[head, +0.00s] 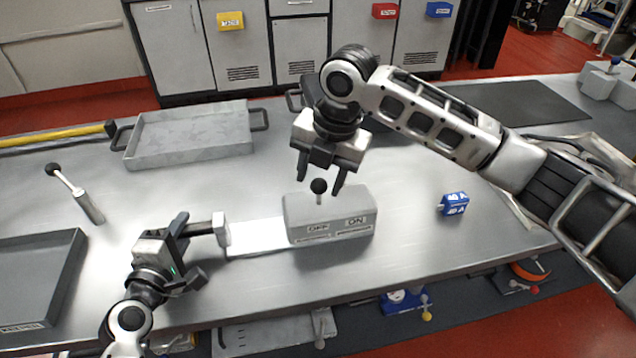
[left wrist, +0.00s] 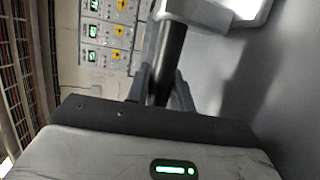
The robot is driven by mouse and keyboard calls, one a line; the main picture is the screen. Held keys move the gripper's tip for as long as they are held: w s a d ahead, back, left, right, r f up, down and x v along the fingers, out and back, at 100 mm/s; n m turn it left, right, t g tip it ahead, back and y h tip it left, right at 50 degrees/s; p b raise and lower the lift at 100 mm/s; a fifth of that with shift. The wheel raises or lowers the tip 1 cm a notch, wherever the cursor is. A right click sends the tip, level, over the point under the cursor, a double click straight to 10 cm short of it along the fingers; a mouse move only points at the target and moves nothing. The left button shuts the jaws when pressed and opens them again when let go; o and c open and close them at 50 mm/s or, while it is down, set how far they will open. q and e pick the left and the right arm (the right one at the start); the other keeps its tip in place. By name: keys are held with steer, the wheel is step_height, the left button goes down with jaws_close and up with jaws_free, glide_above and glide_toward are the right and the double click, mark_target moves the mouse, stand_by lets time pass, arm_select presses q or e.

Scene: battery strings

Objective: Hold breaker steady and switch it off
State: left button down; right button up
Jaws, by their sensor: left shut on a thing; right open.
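The breaker (head: 330,215) is a pale grey box on the table, labelled OFF at left and ON at right. My right gripper (head: 320,181) is open, pointing down, with a fingertip on each side of the knob; contact cannot be told. My left gripper (head: 198,240) is left of the breaker, shut on a handle. In the left wrist view its fingers pinch the dark handle (left wrist: 168,55), which runs to a pale block. A white plate (head: 258,237) lies between that block and the breaker.
A blue labelled block (head: 454,204) sits right of the breaker. A grey tray (head: 190,138) is at the back left, and a dark tray (head: 40,275) at the left edge.

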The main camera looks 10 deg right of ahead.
arm_select(q)
steer(key=shift+s+f, duration=0.2)
steer(key=shift+f, duration=0.3)
arm_select(e)
step_height(320, 180, up, 9)
steer(key=s+d, duration=0.1)
steer(key=shift+d, duration=0.2)
arm_select(q)
steer(key=c, duration=1.2)
jaws_free()
steer(key=shift+o, duration=0.3)
steer(key=shift+w+r, duration=0.1)
steer(key=shift+w, duration=0.05)
steer(key=shift+r, duration=0.1)
